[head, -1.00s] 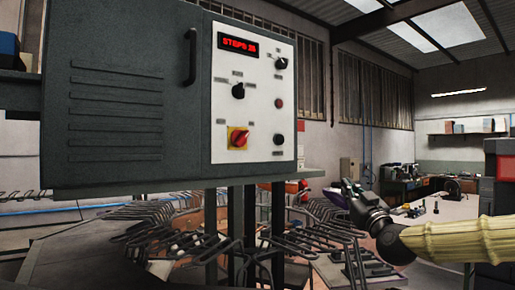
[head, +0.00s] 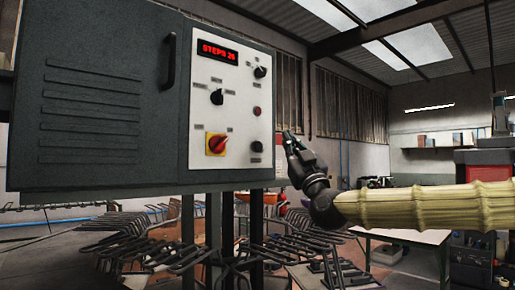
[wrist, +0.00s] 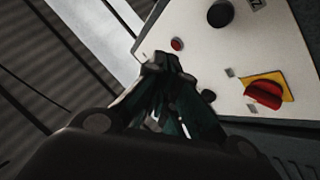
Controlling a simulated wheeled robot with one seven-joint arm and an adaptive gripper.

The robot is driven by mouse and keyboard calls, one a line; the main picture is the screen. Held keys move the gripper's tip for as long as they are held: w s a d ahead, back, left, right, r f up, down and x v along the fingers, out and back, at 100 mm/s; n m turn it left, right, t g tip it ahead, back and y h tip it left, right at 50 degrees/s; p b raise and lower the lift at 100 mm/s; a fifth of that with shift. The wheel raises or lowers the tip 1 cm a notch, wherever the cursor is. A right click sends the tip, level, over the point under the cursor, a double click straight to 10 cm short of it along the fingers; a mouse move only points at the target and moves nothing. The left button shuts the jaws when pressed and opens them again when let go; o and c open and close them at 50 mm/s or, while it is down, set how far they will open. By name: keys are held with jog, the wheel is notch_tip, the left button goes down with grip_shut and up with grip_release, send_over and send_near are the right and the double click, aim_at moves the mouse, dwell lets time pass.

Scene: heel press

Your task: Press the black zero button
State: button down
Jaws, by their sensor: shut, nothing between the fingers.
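The white control panel (head: 230,160) is on the front of a grey cabinet. The black button (head: 257,146) sits low on its right side, below a small red button (head: 257,111). My gripper (head: 288,136) is shut and empty, just right of the panel's edge in the picture, roughly level with the black button and apart from it. In the wrist view my gripper (wrist: 163,60) has its tips near the red button (wrist: 177,44).
A red rotary switch on a yellow plate (head: 216,144) is left of the black button. Two black knobs (head: 217,97) (head: 260,72) and a red display (head: 217,53) are above. Bent metal bars (head: 170,250) stand below the cabinet. A table (head: 405,236) is at right.

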aim_at(258, 146)
jog(key=w+a+p, duration=0.2)
jog(key=w+a, duration=0.4)
jog(key=shift+p, duration=0.35)
jog(key=shift+w+a, duration=0.2)
dwell(1.4)
jog(key=shift+w+a+b, duration=0.2)
jog(key=shift+a+b, duration=0.1)
jog(key=shift+w+a, duration=0.3)
dwell(1.2)
jog(key=shift+d+b, duration=0.1)
jog(key=shift+b, duration=0.2)
jog(key=shift+s+d+b, duration=0.6)
jog(key=shift+f, duration=0.1)
